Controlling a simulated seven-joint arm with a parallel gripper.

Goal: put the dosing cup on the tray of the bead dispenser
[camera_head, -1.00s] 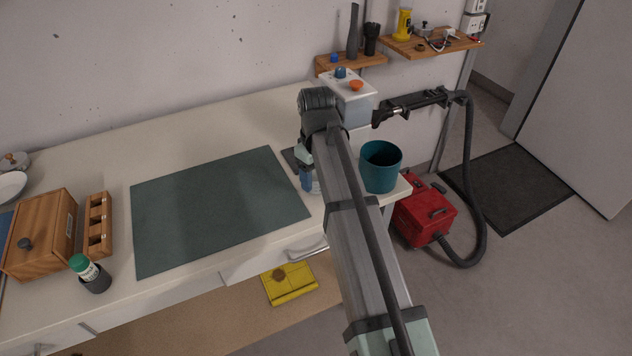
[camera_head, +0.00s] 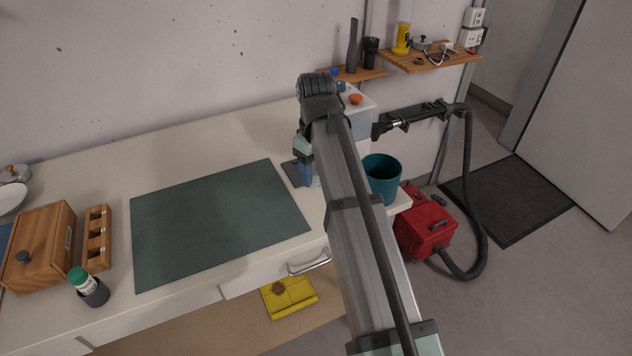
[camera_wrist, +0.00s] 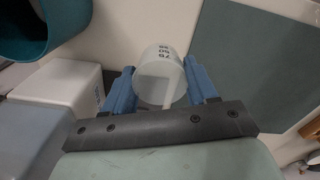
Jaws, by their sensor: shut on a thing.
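The dosing cup (camera_wrist: 163,76) is whitish with dark number marks, and shows in the wrist view between the blue fingers. My gripper (camera_wrist: 160,88) is shut on it. In the head view my gripper (camera_head: 307,172) is over the right end of the counter, and the cup is mostly hidden behind it and my arm. The bead dispenser (camera_head: 361,117) is a pale box with an orange knob, at the back right behind my arm. A white box-shaped part (camera_wrist: 66,92), likely the dispenser, lies left of the cup in the wrist view. I cannot make out its tray.
A teal bin (camera_head: 382,178) stands at the counter's right end. A dark green mat (camera_head: 215,225) lies left of my gripper. A dark flat plate (camera_head: 292,172) lies beside the gripper. Wall shelves (camera_head: 430,60) and a black hose holder (camera_head: 420,115) are to the right.

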